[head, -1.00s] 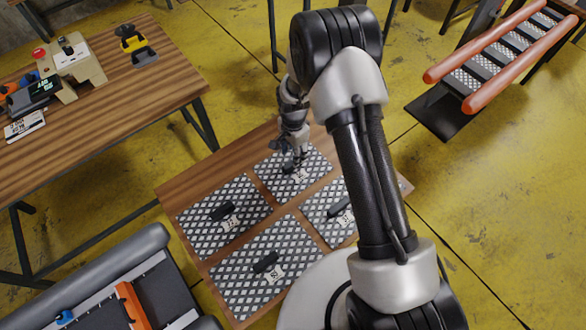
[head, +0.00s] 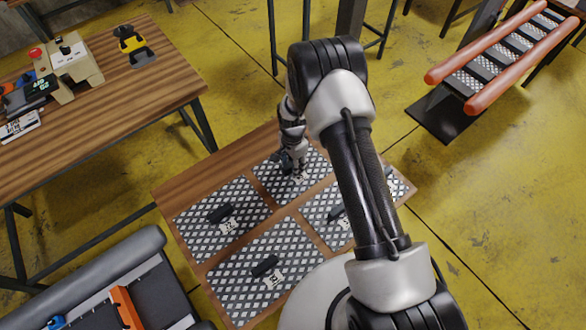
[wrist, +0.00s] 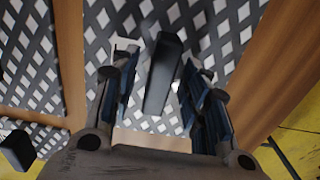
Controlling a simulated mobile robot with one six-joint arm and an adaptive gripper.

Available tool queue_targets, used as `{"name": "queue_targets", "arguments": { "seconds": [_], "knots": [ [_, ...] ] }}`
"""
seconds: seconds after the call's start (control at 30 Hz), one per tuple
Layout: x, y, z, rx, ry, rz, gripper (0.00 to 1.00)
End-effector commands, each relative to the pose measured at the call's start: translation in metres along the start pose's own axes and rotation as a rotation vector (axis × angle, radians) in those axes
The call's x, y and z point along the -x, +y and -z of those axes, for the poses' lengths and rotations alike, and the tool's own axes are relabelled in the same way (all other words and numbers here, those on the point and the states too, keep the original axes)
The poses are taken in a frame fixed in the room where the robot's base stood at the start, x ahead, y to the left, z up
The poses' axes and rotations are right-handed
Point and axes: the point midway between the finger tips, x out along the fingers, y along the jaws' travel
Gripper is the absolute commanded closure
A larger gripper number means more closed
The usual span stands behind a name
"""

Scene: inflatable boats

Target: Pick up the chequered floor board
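Several black-and-white chequered floor boards lie flat on a low wooden table. Each shows a black handle and a white label. My gripper (head: 294,165) is over the far board (head: 315,167), pointing down. In the wrist view my gripper (wrist: 158,78) is open, with one finger on each side of that board's black handle (wrist: 163,75). I see gaps between the handle and the fingers. The other boards are the left one (head: 198,206), the near one (head: 285,245) and the right one (head: 318,210), which my arm partly covers.
The low table's bare wood (head: 190,179) shows around the boards. A larger wooden table (head: 130,90) with devices stands at the left. A grey inflatable boat (head: 110,265) lies at the lower left. An orange-tubed boat (head: 520,55) is at the upper right.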

Motion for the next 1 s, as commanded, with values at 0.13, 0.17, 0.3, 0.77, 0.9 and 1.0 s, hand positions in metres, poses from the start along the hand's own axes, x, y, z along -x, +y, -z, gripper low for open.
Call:
{"name": "queue_targets", "arguments": {
  "seconds": [0.13,0.17,0.3,0.77,0.9,1.0],
  "knots": [
    [0.0001,0.0003,-0.0001,0.0,0.0,-0.001,0.69],
    [0.0001,0.0003,-0.0001,0.0,0.0,-0.001,0.71],
    [0.0001,0.0003,-0.0002,0.0,0.0,-0.001,0.81],
    [0.0,0.0004,-0.0002,0.0,0.0,-0.001,1.0],
    [0.0005,-0.0001,0.0,0.0,0.0,0.0,1.0],
    [0.0006,-0.0001,0.0,0.0,0.0,0.0,1.0]
  ]
}}
